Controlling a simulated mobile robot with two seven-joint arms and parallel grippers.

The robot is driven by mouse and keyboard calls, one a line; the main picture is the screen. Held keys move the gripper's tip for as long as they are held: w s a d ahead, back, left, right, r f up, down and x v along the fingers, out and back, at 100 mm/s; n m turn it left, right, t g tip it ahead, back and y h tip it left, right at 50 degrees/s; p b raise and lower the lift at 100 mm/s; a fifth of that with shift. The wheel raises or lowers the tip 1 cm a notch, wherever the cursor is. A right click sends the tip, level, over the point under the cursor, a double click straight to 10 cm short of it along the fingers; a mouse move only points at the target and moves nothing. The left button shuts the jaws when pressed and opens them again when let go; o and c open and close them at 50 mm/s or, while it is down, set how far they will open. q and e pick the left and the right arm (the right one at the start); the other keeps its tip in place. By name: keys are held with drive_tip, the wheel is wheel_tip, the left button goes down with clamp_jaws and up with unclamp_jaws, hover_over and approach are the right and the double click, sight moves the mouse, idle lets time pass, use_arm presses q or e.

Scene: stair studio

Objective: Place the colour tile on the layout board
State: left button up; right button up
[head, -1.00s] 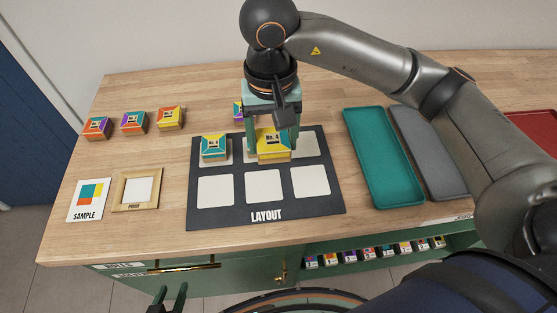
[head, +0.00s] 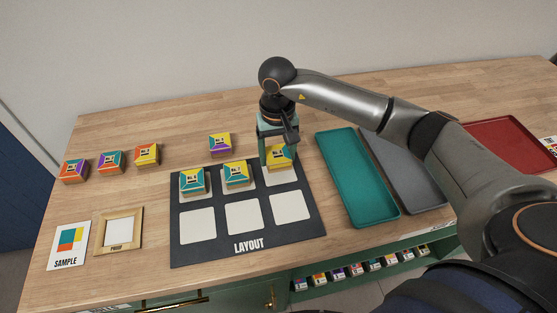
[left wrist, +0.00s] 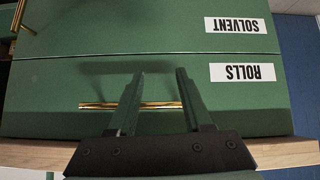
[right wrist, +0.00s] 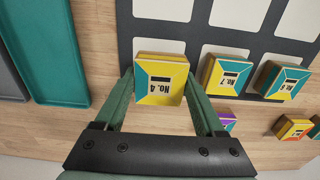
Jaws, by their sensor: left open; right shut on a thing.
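My right gripper (head: 278,162) is shut on the colour tile No. 4 (head: 281,154), a block with a yellow and teal top. It is over the back right cell (head: 287,178) of the dark layout board (head: 210,250). In the right wrist view, the No. 4 tile (right wrist: 160,82) sits between the fingertips and overlaps the wall-side part of that cell. I cannot tell whether it touches the board. Tile No. 7 (right wrist: 226,76) is in the back middle cell, and another tile (head: 192,180) in the back left cell. My left gripper (left wrist: 155,75) is open and empty, before a green drawer front.
Several spare tiles stand left and behind the board, one purple and yellow (head: 220,143). A sample card (head: 69,243) and wooden proof frame (head: 118,232) lie left. Teal (head: 355,180), grey (head: 428,192) and red (head: 515,147) trays lie right. The front-row cells are bare.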

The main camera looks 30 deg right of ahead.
sight(279, 162)
drive_tip(key=f, duration=0.2)
drive_tip(key=f+p, duration=0.1)
drive_tip(key=shift+w+d+f, duration=0.15)
drive_tip(key=shift+d, duration=0.1)
drive_tip(key=shift+f, duration=0.2)
drive_tip(key=shift+f+b, duration=0.2)
drive_tip(key=shift+b, duration=0.1)
drive_tip(key=o, duration=1.4)
drive_tip(key=shift+c, duration=0.2)
